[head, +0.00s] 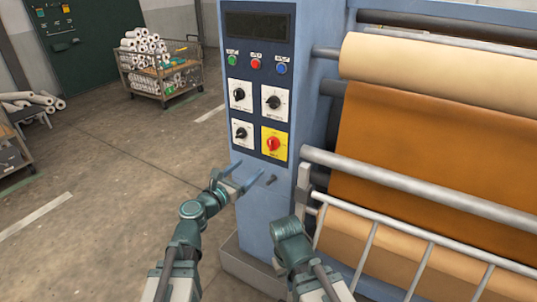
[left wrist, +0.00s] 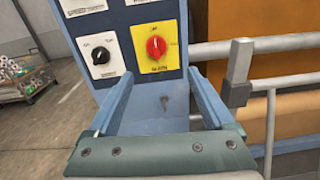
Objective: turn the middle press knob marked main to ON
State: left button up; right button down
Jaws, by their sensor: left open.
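The control panel (head: 257,90) is on the blue press column. At its lower right a red knob (head: 273,143) sits on a yellow plate; the plate's lettering is too small to read surely. In the left wrist view the red knob (left wrist: 156,47) shows from close by, its light pointer mark roughly upright. My left gripper (head: 250,170) is open and empty, just below and in front of the yellow plate. In the left wrist view its two blue fingers (left wrist: 160,74) point up toward the plate, apart from the knob. My right arm shows, but its gripper does not.
Black knobs on white plates (head: 241,133) lie left of and above the red one, with green, red and blue buttons (head: 256,64) higher up. A small grey peg (head: 271,180) sticks out below. Rollers and rails (head: 420,185) fill the right.

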aim_at(270, 145)
pick_arm(q)
jog(key=shift+n, duration=0.3)
jog(key=x, duration=1.3)
jog(key=shift+w+a+r, duration=0.15)
jog(key=shift+w+r, duration=0.1)
jog(key=shift+w, duration=0.3)
jog(key=shift+c, duration=0.2)
jog(key=c, duration=1.3)
